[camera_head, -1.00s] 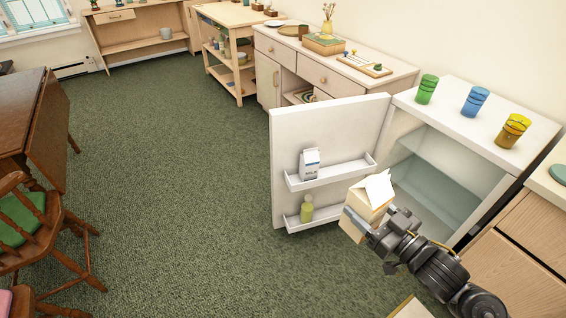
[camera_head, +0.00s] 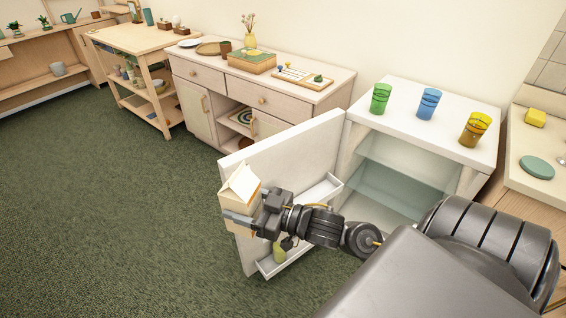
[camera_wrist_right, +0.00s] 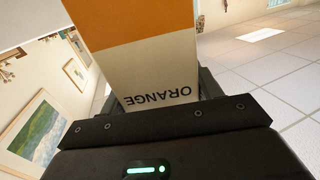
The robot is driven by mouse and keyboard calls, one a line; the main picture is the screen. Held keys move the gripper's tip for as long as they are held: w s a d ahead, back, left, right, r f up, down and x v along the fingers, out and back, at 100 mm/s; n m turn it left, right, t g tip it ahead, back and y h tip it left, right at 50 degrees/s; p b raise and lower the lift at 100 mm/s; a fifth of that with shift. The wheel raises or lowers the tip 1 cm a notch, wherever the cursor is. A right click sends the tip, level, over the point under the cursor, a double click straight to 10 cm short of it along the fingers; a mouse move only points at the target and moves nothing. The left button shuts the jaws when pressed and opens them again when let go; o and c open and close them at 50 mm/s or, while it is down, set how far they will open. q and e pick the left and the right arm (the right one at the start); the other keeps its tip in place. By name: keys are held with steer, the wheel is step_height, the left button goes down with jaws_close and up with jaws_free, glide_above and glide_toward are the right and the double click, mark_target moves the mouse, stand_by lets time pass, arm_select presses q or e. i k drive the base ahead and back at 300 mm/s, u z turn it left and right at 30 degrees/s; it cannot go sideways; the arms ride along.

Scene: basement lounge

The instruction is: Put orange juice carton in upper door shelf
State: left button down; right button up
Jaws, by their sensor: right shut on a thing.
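My right gripper (camera_head: 238,219) is shut on the orange juice carton (camera_head: 240,190), a cream box with a gabled top, held upright. In the head view it overlaps the outer left edge of the open fridge door (camera_head: 290,150). In the right wrist view the carton (camera_wrist_right: 135,60) has an orange band and upside-down "ORANGE" lettering, between the fingers. The upper door shelf (camera_head: 322,192) is white and partly hidden behind my right arm. My left gripper is not in view.
The small fridge (camera_head: 420,125) stands open, with green, blue and amber cups on top. A wooden cabinet (camera_head: 200,105) stands behind the door. Carpet (camera_head: 110,210) left of the door is clear. A counter (camera_head: 545,140) is at right.

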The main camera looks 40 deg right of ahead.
mark_target(316, 196)
steer(key=z, duration=0.5)
steer(key=i, duration=1.2)
steer(key=z, duration=0.9)
